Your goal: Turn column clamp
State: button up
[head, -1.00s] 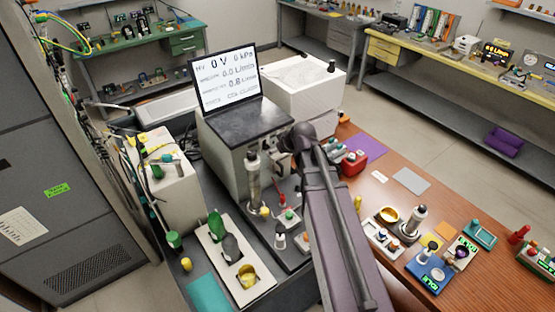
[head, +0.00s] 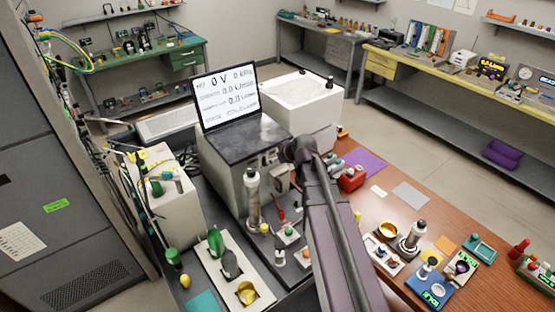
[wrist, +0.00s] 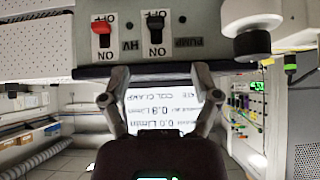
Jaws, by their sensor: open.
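The column (head: 253,197), a grey metal cylinder, stands upright in front of the boxy instrument (head: 230,160) in the head view. I cannot clearly pick out its clamp. In the wrist view, my gripper (wrist: 160,72) is open and empty, its fingers spread below the instrument's switch panel. A white and black knob-like part (wrist: 250,30) is at the upper right there, apart from the fingers; I cannot tell whether it is the clamp. In the head view my arm hides the gripper. The screen (head: 228,98) includes a line that seems to read COL CLAMP.
A red HV switch (wrist: 101,28) and a black PUMP switch (wrist: 156,27) are on the panel above my fingers. A white tray (head: 228,268) with small parts lies left of my arm. The brown table (head: 345,215) holds several small devices to the right.

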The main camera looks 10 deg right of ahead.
jog(key=s+a+f+m+g+h+b, duration=0.1)
jog(key=s+f+g+b, duration=0.3)
jog(key=s+f, duration=0.4)
jog(key=s+a+f+m+g+h+b, duration=0.1)
jog(key=s+f+b, duration=0.5)
jog(key=s, duration=0.6)
jog(key=f+m+g+h, duration=0.1)
jog(key=m+g, duration=0.1)
jog(key=g, duration=0.1)
jog(key=shift+s+f, duration=0.25)
jog(key=shift+f, duration=0.15)
jog(key=c, duration=0.3)
